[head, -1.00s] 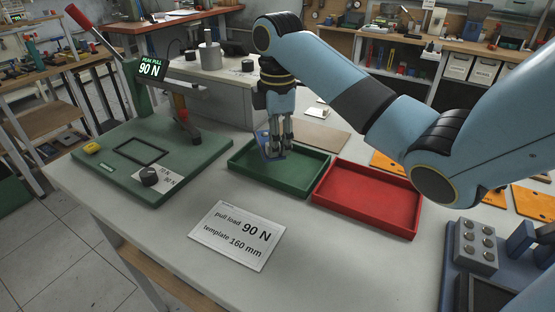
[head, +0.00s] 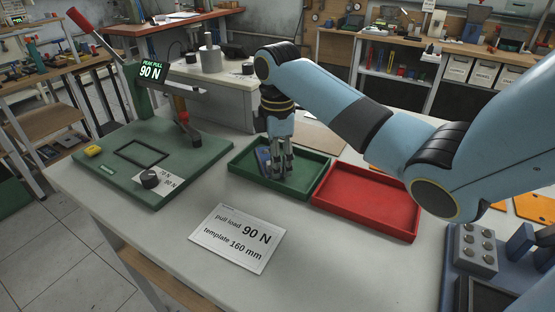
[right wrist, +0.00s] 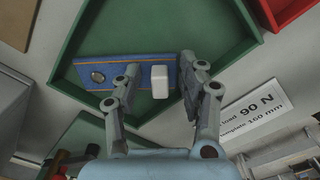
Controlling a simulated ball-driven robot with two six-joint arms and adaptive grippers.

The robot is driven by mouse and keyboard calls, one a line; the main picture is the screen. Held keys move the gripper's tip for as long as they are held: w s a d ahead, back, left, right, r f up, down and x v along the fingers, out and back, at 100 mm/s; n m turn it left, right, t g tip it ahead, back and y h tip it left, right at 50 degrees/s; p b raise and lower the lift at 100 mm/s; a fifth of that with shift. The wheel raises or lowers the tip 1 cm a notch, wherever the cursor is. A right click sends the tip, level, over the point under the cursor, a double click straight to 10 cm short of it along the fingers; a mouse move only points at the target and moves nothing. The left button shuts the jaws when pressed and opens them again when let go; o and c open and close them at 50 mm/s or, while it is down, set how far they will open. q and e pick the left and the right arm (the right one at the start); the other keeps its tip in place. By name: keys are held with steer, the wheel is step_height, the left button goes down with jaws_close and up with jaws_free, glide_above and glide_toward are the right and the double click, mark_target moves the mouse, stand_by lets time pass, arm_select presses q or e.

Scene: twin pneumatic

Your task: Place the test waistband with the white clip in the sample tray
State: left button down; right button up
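The test waistband (head: 263,160) is a blue strip lying in the green tray (head: 310,168). In the right wrist view the waistband (right wrist: 127,70) shows brown edges, a round silver snap at its left and the white clip (right wrist: 160,81) near its right part. My right gripper (head: 281,172) is low in the green tray, beside and over the waistband. In the wrist view its fingers (right wrist: 160,68) are spread, one on each side of the white clip, with gaps to it. The fingers hide part of the waistband in the head view. My left gripper is not in view.
A red tray (head: 368,198) stands right of the green one and is empty. A green pull tester (head: 150,165) with a red lever and a "90 N" display stands at left. A white card (head: 238,237) reads 90 N and template 160 mm. Bare table lies around the card.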

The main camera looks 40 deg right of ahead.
steer(key=shift+r, duration=0.1)
step_height(320, 180, up, 8)
steer(key=shift+r, duration=0.1)
step_height(320, 180, up, 4)
steer(key=p, duration=0.4)
stand_by(0.5)
